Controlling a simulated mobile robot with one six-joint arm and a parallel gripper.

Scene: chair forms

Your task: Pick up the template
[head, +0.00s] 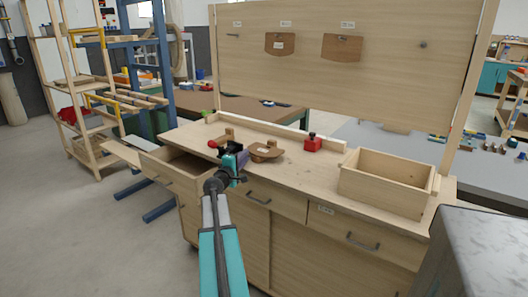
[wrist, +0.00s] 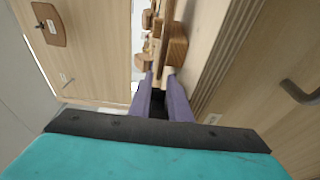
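A brown wooden template (head: 266,155) with a pale label lies flat on the bench top, near its front edge. Two more brown templates hang on the upright board, one at left (head: 280,46) and one at right (head: 342,48). My gripper (head: 241,159) is at the bench's front edge, just left of the lying template. In the wrist view its purple fingers (wrist: 160,88) stand apart. A thin brown edge (wrist: 163,55) and a wooden block (wrist: 176,46) show just beyond the fingertips. I cannot tell whether the fingers touch them. A hanging template shows there at upper left (wrist: 48,24).
A red-knobbed clamp (head: 220,143) stands behind my gripper, and a red block (head: 312,144) sits farther right. An open wooden box (head: 389,188) takes up the right end. A drawer (head: 172,178) is pulled out at left. The bench middle is mostly clear.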

